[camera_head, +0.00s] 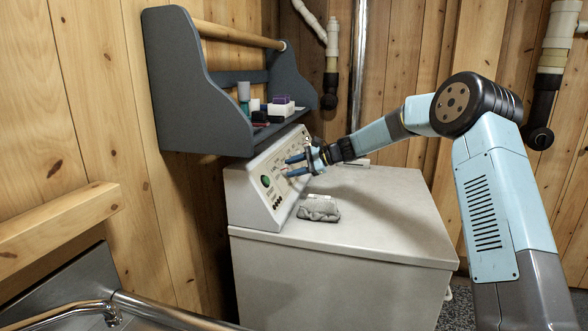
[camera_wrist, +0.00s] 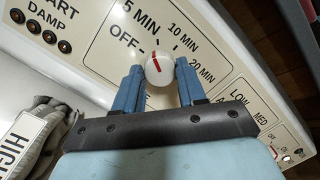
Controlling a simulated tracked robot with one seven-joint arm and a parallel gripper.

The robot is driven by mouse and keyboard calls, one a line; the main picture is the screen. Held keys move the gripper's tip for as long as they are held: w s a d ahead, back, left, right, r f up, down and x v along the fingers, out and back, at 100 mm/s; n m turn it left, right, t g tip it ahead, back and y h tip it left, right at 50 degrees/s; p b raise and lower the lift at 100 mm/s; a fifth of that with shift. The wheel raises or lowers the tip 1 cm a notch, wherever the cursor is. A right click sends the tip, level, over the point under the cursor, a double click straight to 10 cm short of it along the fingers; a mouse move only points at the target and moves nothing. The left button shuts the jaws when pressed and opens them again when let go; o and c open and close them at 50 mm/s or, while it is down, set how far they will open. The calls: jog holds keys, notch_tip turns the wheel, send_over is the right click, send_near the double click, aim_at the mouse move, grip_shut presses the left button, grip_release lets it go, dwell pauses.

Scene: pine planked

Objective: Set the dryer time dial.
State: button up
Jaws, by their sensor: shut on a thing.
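The dryer (camera_head: 340,240) is a pale grey box with a slanted control panel (camera_head: 272,178) along its left side. In the wrist view the time dial (camera_wrist: 159,69) is a round white knob with a red pointer line. Labels OFF, 5 MIN, 10 MIN and 20 MIN stand around it. The red line runs upward, nearest the space between 5 MIN and 10 MIN; which end is the pointer I cannot tell surely. My gripper (camera_wrist: 160,85) is shut on the dial, one blue finger on each side. In the head view my gripper (camera_head: 293,166) is at the panel and hides the dial.
A grey cloth or glove (camera_head: 319,208) lies on the dryer top near the panel; the rest of the top is mostly clear. A dark grey wall shelf (camera_head: 205,100) with small bottles and boxes hangs just above the panel. Wooden walls and pipes stand behind.

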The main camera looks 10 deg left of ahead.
jog(key=n, duration=0.6)
jog(key=shift+w+d+f+g+h, duration=0.1)
jog(key=shift+f+g+h, duration=0.05)
jog(key=shift+g+h, duration=0.2)
dwell(0.3)
jog(key=o, duration=1.1)
jog(key=shift+c, duration=0.2)
jog(key=v, duration=1.3)
jog(key=shift+d, duration=0.35)
jog(key=shift+w, duration=0.1)
